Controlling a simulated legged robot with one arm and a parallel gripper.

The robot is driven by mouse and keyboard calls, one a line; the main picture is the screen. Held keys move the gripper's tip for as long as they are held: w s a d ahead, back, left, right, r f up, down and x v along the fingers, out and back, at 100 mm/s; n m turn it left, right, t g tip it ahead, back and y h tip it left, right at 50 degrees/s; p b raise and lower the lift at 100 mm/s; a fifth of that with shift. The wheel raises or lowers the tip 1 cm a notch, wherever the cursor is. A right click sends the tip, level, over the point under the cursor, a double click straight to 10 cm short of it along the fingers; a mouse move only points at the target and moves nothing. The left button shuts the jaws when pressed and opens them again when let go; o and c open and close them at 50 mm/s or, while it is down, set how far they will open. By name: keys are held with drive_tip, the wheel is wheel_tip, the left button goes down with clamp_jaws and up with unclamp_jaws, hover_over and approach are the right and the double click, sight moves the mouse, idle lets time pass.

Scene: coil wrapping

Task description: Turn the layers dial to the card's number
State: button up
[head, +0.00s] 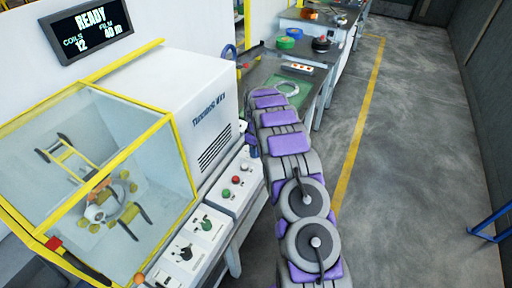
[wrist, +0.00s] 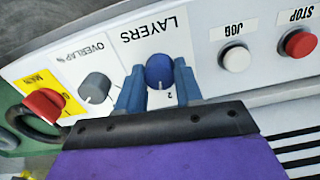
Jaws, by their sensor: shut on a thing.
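The layers dial (wrist: 159,71) is a blue knob under the printed word LAYERS, which appears upside down in the wrist view. A small digit 2 is printed beside the dial, and a pale mark shows on the knob's edge near that digit. My gripper (wrist: 158,88) has its two blue fingers on either side of the knob, shut on it. In the head view my grey and purple arm reaches along the machine's control side, and the dial cannot be made out there. I cannot make out a card with a number in either view.
Beside the dial are a grey overlap knob (wrist: 95,88), a red main switch (wrist: 44,104), a white jog button (wrist: 235,58) and a red stop button (wrist: 299,43). The display (head: 87,28) reads READY, coils 12, film 40 m. Open floor (head: 420,150) lies right.

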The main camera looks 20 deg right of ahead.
drive_tip(key=m+p, duration=0.2)
drive_tip(key=m, duration=0.1)
drive_tip(key=m+p, duration=0.1)
drive_tip(key=shift+w+r+m, duration=0.1)
drive_tip(key=shift+r+m, duration=0.15)
drive_tip(key=shift+m, duration=0.05)
drive_tip(key=m+p, duration=0.2)
drive_tip(key=m, duration=0.2)
drive_tip(key=shift+f+m+p, duration=0.1)
drive_tip(key=shift+m+p, duration=0.2)
drive_tip(key=o, duration=1)
drive_tip(key=shift+f, duration=0.1)
drive_tip(key=shift+o, duration=0.2)
wheel_tip(320, 180, up, 17)
drive_tip(key=p, duration=0.2)
drive_tip(key=shift+d, duration=0.1)
